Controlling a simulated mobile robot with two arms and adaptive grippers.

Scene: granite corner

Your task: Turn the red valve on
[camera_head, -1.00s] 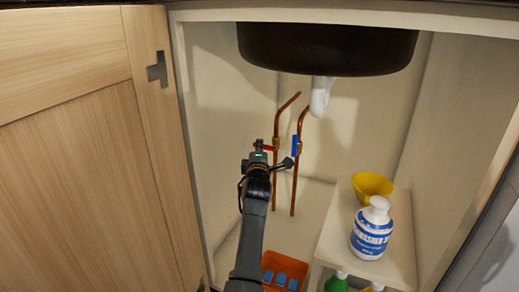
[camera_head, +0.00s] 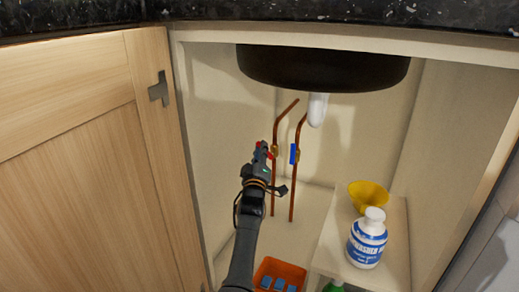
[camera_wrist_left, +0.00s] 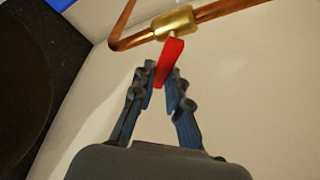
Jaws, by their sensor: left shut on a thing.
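The red valve's handle (camera_wrist_left: 168,62) shows in the left wrist view, on a brass body (camera_wrist_left: 173,22) in a copper pipe. My left gripper (camera_wrist_left: 162,82) is shut on this red handle, with a finger on each side of it. In the head view the left gripper (camera_head: 262,152) reaches into the cabinket at the left pipe, and only a bit of the red handle (camera_head: 270,154) shows beside it. My right gripper is not in view.
A blue valve handle (camera_head: 294,153) sits on the right copper pipe (camera_head: 293,195), close by. The black sink basin (camera_head: 320,70) and white drain (camera_head: 317,110) hang above. A yellow bowl (camera_head: 368,196) and white bottle (camera_head: 367,240) stand on a shelf at right. An orange bin (camera_head: 290,270) is below.

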